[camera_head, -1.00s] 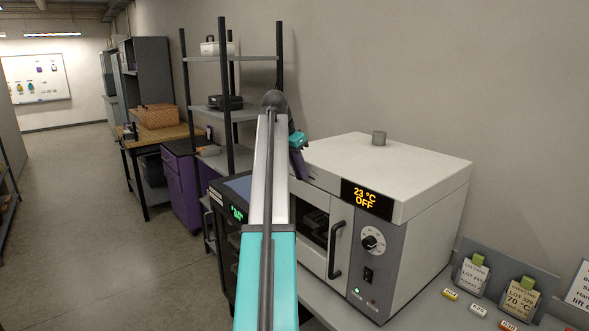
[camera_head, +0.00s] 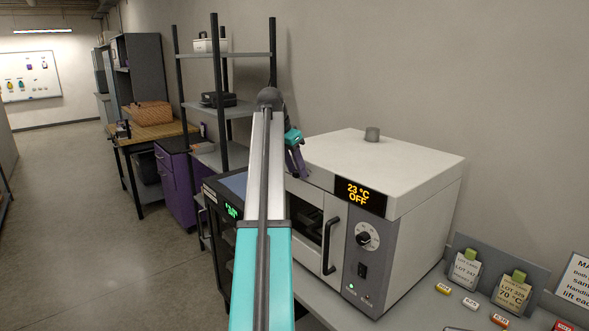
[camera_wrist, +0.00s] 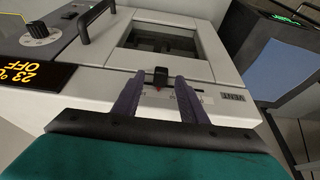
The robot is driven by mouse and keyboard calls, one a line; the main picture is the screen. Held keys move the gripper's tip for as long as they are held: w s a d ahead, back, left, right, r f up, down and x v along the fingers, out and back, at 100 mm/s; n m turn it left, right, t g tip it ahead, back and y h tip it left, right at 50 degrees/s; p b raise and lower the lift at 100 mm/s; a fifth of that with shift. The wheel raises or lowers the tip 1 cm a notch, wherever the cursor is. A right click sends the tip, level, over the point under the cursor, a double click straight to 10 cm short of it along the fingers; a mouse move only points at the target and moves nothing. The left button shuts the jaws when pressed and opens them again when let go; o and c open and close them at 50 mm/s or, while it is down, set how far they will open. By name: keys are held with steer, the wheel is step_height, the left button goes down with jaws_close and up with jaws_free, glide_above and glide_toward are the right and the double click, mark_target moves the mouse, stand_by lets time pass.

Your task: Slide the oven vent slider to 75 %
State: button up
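The white oven (camera_head: 385,155) stands on the bench at the right of the head view, with its display reading 23 °C OFF. In the wrist view, the black vent slider knob (camera_wrist: 161,74) sits on a slotted scale along the oven's top edge, with a small red mark below it. The scale's numbers are partly hidden by the fingers. In the head view my gripper (camera_head: 296,165) is at the oven's left top edge.
A dark machine with a green display (camera_head: 232,211) stands left of the oven. A shelf rack (camera_head: 222,108) is behind it. Labelled specimen pouches (camera_head: 465,270) and small tags lie right of the oven. The oven door handle (camera_head: 330,246) sticks out at the front.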

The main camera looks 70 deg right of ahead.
steer(key=shift+r, duration=0.1)
steer(key=shift+p+v, duration=1.6)
steer(key=shift+v, duration=1.3)
steer(key=shift+r, duration=0.1)
steer(key=b+v, duration=0.4)
steer(key=v, duration=0.9)
steer(key=shift+a+r, duration=0.25)
steer(key=shift+a, duration=0.05)
steer(key=shift+w, duration=0.1)
